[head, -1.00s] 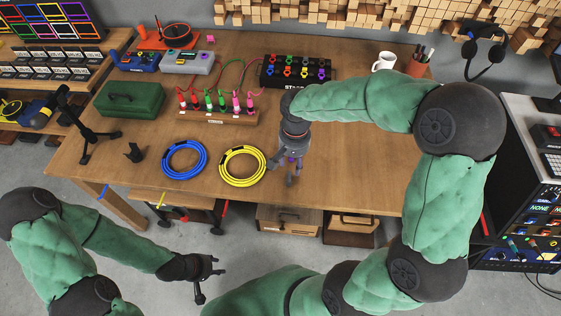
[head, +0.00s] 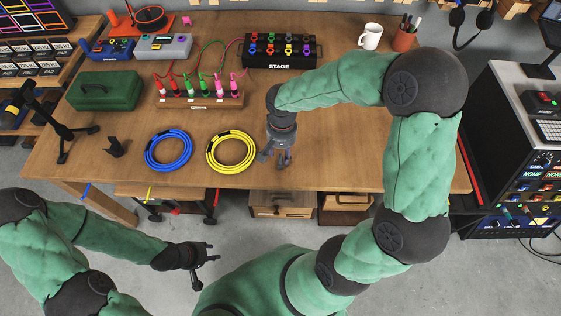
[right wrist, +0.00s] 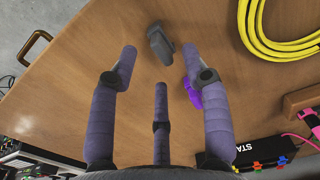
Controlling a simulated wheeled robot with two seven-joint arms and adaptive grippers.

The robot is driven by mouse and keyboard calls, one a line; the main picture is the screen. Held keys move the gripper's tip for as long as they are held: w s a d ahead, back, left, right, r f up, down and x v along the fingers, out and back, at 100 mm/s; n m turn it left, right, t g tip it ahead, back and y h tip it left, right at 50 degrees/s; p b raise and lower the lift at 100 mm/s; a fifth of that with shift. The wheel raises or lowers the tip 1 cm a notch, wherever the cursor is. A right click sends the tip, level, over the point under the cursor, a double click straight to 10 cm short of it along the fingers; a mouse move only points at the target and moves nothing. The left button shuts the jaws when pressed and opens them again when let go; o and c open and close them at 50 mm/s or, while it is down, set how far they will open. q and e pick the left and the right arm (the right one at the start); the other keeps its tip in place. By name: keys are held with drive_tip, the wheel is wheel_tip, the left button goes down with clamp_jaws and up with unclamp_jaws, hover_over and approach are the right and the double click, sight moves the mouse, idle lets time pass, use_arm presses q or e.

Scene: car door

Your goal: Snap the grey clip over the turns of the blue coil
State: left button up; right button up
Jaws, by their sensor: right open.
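The blue coil (head: 168,152) lies flat on the wooden table, left of the yellow coil (head: 231,152), with dark bands on its turns. The grey clip (right wrist: 159,43) lies on the table in the right wrist view, beyond my fingertips and apart from them. I cannot make the clip out in the head view, where my right gripper covers that area. My right gripper (head: 277,160) is open and empty, over the table right of the yellow coil; its spread fingers show in the right wrist view (right wrist: 158,72). My left gripper (head: 212,254) is open and empty, in front of the table.
A small purple item (right wrist: 192,92) shows beside one right finger. A dark small holder (head: 115,147) and a black tripod stand (head: 60,125) are left of the blue coil. Behind are a green case (head: 104,91) and a plug rack (head: 200,101). The table's right part is clear.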

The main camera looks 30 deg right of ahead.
sight(281, 161)
wheel_tip(281, 161, down, 3)
drive_tip(key=shift+r+b, duration=0.15)
drive_tip(key=shift+b, duration=0.3)
drive_tip(key=shift+s+r, duration=0.1)
drive_tip(key=c, duration=0.9)
